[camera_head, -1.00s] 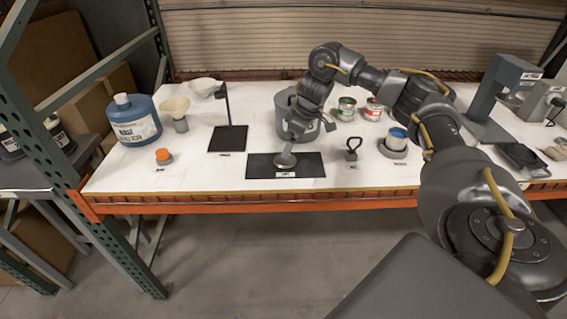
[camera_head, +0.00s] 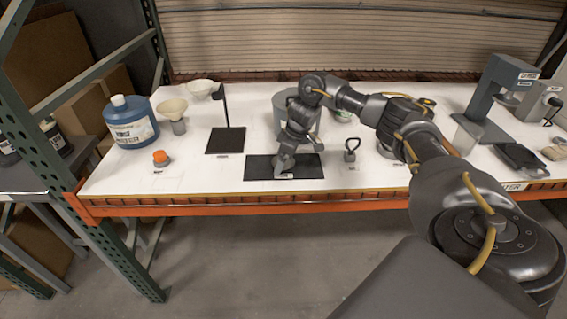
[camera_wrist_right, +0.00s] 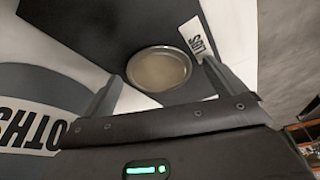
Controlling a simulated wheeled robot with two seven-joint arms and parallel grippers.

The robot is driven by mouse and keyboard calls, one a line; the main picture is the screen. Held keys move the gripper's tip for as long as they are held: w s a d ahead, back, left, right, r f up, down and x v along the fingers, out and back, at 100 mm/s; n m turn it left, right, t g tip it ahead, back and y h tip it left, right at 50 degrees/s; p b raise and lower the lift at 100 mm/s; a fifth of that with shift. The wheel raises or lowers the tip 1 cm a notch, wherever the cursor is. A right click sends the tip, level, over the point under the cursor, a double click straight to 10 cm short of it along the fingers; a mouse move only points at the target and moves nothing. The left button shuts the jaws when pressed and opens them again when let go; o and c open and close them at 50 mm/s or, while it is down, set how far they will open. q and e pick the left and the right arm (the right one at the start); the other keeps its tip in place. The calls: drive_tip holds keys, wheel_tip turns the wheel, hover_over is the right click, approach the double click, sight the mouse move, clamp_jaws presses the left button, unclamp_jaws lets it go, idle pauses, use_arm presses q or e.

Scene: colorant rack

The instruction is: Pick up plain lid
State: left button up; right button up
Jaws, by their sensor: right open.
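The plain lid (camera_wrist_right: 158,72) is a round, pale metal disc with a raised rim. It lies on the dark mat (camera_head: 258,170), which also shows in the right wrist view (camera_wrist_right: 105,28) with a white label at its edge. My right gripper (camera_head: 284,166) is over the middle of the mat and largely hides the lid in the head view. In the right wrist view the gripper (camera_wrist_right: 162,74) is open, with one finger on each side of the lid. Whether the fingers touch the rim I cannot tell. My left gripper is not in view.
A grey bucket (camera_head: 281,112) stands just behind my right gripper. A small black-handled tool (camera_head: 350,152) stands right of the mat. An orange-capped item (camera_head: 161,158), a blue jug (camera_head: 130,122) and a black stand (camera_head: 226,138) are to the left. The table's front edge is close.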

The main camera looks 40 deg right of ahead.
drive_tip(key=c, duration=0.9)
drive_tip(key=shift+c, duration=0.5)
drive_tip(key=shift+w+r, duration=0.1)
drive_tip(key=shift+r, duration=0.05)
